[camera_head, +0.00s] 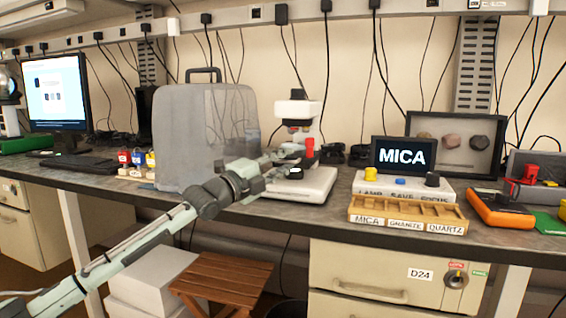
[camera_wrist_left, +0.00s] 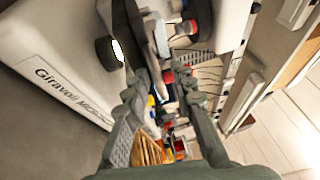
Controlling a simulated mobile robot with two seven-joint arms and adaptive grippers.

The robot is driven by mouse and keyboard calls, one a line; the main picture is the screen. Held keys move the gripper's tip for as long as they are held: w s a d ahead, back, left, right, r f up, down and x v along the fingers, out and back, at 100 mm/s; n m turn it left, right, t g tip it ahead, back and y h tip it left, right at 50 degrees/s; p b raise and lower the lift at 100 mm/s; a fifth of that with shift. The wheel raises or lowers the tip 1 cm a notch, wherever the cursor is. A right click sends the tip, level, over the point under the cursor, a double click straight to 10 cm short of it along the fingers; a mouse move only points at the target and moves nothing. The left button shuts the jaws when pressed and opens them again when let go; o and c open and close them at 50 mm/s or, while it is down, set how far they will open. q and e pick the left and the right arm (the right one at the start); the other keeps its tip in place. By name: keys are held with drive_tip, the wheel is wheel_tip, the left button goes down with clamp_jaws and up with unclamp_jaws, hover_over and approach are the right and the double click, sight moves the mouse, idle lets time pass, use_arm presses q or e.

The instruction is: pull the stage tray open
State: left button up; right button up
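A white and black microscope (camera_head: 299,112) stands on the bench, with a black stage under its head and a red part (camera_head: 310,148) at the stage's right side. Its white base (camera_wrist_left: 55,72), lettered "Giravolt Micros…", shows in the left wrist view. My left gripper (camera_head: 284,158) is at the stage's left side, overlapping it in the head view. In the left wrist view, the fingers of my left gripper (camera_wrist_left: 158,88) stand apart, with a red part (camera_wrist_left: 168,77) seen near the gap. Contact cannot be told. The tray is partly hidden by the gripper. My right gripper is not in view.
A grey case (camera_head: 190,135) stands just left of the microscope, behind my left arm. To the right are a MICA screen (camera_head: 404,156) on a button box and a wooden sample tray (camera_head: 408,212). A stool (camera_head: 222,282) stands below the bench.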

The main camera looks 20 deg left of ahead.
use_arm(q)
clamp_jaws()
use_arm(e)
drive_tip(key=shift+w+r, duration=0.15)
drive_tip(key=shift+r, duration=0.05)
use_arm(q)
drive_tip(key=shift+r, duration=0.15)
drive_tip(key=s, duration=1)
drive_tip(key=shift+s+a+r, duration=0.15)
drive_tip(key=shift+s+a, duration=0.1)
drive_tip(key=shift+s, duration=0.1)
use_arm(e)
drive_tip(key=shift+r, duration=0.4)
use_arm(q)
drive_tip(key=shift+o, duration=0.5)
unclamp_jaws()
drive_tip(key=shift+o, duration=0.7)
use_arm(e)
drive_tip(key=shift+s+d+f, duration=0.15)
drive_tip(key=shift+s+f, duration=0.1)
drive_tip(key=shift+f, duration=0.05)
